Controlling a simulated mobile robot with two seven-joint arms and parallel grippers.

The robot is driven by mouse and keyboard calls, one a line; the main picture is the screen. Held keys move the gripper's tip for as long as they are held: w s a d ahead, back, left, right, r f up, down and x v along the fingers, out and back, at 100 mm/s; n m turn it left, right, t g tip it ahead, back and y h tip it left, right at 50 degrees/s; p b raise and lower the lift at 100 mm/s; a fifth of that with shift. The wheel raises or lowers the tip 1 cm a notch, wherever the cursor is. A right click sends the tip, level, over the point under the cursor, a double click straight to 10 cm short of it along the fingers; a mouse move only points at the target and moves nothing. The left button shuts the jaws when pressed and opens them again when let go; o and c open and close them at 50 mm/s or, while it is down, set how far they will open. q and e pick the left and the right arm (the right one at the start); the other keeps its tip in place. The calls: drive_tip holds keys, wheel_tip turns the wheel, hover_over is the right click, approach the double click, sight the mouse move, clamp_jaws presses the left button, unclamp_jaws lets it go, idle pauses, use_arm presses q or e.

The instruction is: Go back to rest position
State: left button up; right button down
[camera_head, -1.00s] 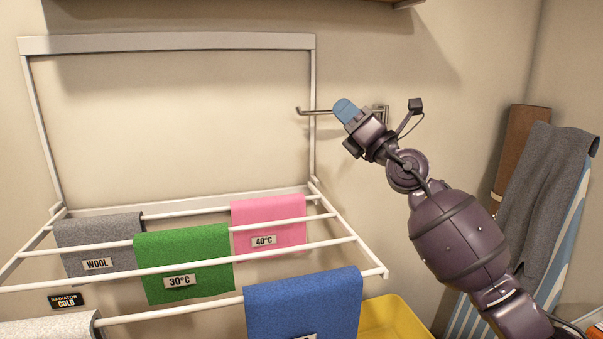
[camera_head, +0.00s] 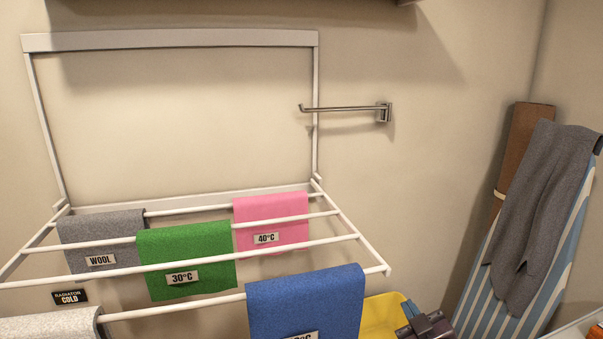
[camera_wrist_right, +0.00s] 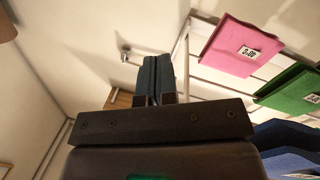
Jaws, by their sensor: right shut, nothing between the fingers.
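My right gripper shows at the bottom edge of the head view (camera_head: 428,326), right of the blue towel and in front of the yellow tub; only a small part of it is in the picture. In the right wrist view its fingers (camera_wrist_right: 153,78) are together, with nothing between them. It is clear of the rack and the wall hook. My left gripper is in neither view.
A white drying rack (camera_head: 372,238) holds a grey towel (camera_head: 100,234), a green towel (camera_head: 186,250), a pink towel (camera_head: 272,212) and a blue towel (camera_head: 305,300). A metal wall hook (camera_head: 345,108) is bare. A yellow tub (camera_head: 380,316) and ironing board (camera_head: 572,230) stand right.

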drive_tip(key=s+d+f+m+g+h, duration=0.1)
drive_tip(key=s+d+f+m+g, duration=0.1)
drive_tip(key=s+f, duration=0.9)
drive_tip(key=s+d+f+m+g+h, duration=0.1)
drive_tip(key=s+d+f+m+g, duration=0.2)
drive_tip(key=s+f, duration=0.8)
drive_tip(key=s+g, duration=0.1)
drive_tip(key=s, duration=0.4)
drive_tip(key=shift+s+d+m+g+h, duration=0.25)
drive_tip(key=shift+s+m+g+h, duration=0.05)
drive_tip(key=shift+s+h, duration=0.1)
drive_tip(key=shift+f, duration=0.1)
